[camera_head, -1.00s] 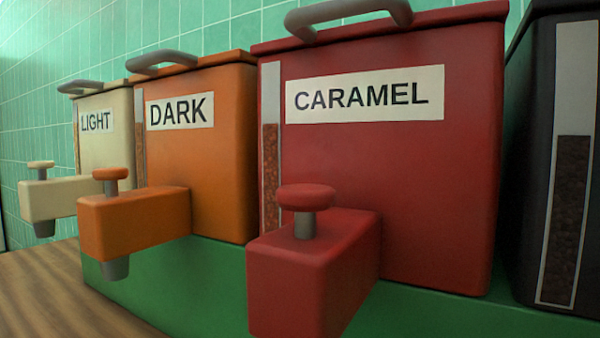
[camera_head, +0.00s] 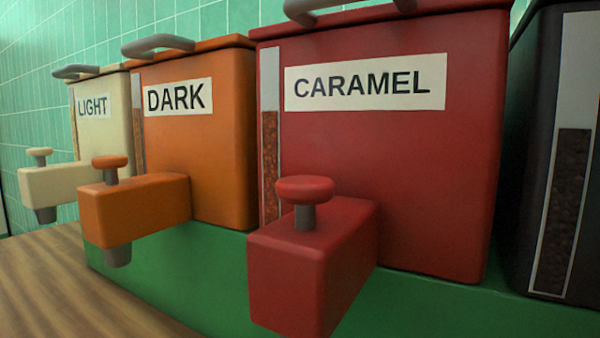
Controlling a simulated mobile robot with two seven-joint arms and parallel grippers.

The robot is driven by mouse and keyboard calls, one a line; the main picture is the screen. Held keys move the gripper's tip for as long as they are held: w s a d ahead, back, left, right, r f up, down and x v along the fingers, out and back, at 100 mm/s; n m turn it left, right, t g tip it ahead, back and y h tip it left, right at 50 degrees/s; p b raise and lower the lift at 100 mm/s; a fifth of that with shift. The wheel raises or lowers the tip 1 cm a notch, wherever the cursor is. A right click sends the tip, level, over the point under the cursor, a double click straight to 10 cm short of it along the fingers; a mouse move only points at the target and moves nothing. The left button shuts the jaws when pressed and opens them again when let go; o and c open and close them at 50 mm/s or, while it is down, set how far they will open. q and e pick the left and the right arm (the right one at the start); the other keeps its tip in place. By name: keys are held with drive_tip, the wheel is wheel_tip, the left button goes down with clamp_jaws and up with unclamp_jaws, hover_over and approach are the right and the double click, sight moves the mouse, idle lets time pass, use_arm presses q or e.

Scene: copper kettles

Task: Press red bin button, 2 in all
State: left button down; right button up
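The red bin (camera_head: 420,170) with a white label reading CARAMEL stands right of centre in the head view. Its red dispenser block (camera_head: 318,265) juts out at the front. The red button (camera_head: 304,189) is a round cap on a grey stem on top of that block, and it stands raised. A level window (camera_head: 270,160) on the bin's left front edge shows reddish-brown contents. Neither of my grippers is in view, and nothing touches the button.
An orange DARK bin (camera_head: 205,140) and a cream LIGHT bin (camera_head: 100,135) stand to the left, each with its own button. A black bin (camera_head: 525,190) is at the right edge. All rest on a green base (camera_head: 180,290) above a wooden surface (camera_head: 60,290).

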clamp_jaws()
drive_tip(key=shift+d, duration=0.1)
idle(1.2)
